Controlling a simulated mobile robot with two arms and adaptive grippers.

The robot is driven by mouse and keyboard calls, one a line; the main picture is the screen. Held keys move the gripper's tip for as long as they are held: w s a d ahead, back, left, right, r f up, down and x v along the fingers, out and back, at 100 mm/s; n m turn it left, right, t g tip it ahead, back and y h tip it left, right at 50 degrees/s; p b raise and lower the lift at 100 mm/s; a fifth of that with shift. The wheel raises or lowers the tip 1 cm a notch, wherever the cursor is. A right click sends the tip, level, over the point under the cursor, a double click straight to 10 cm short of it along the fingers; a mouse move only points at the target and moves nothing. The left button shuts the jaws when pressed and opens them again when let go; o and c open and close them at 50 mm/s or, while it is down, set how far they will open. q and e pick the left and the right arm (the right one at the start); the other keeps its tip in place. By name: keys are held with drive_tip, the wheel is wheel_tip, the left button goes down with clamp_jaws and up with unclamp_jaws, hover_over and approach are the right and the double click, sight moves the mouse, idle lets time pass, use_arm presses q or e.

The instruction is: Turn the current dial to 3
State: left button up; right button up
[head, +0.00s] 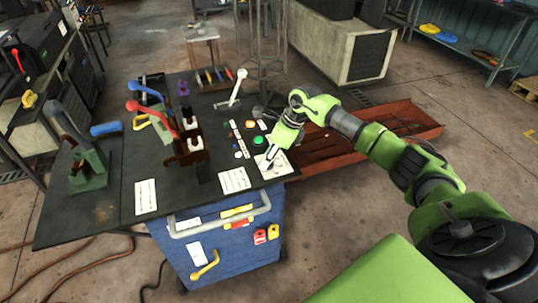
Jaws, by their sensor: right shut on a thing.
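My right gripper (270,160) reaches in from the right and points down at the near right corner of the dark tabletop. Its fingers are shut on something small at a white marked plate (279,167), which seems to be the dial. The dial's knob and its pointer are hidden or too small to read. My left gripper is not in the picture.
The blue cart (232,250) carries the dark tabletop (115,205). Red-handled levers (148,106), a white lever (238,88) and a green vise-like fixture (88,168) stand on it. A rusty red tray (335,150) lies on the floor behind my right arm.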

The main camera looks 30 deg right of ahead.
drive_tip(key=m+h, duration=0.1)
drive_tip(key=m, duration=0.2)
drive_tip(key=shift+a+r+m+t, duration=0.1)
drive_tip(key=shift+m+t, duration=0.2)
drive_tip(key=shift+t, duration=0.1)
drive_tip(key=m+h, duration=0.1)
drive_tip(key=m, duration=0.1)
drive_tip(key=shift+m, duration=0.4)
drive_tip(key=m+h+b, duration=0.1)
drive_tip(key=m+h, duration=0.1)
drive_tip(key=m, duration=0.2)
drive_tip(key=shift+a+b, duration=0.2)
drive_tip(key=shift+b, duration=0.15)
drive_tip(key=shift+w+m+g+h+b, duration=0.1)
drive_tip(key=shift+m+g+h+b, duration=0.4)
drive_tip(key=shift+m, duration=1.4)
drive_tip(key=shift+b, duration=0.3)
drive_tip(key=o, duration=1.1)
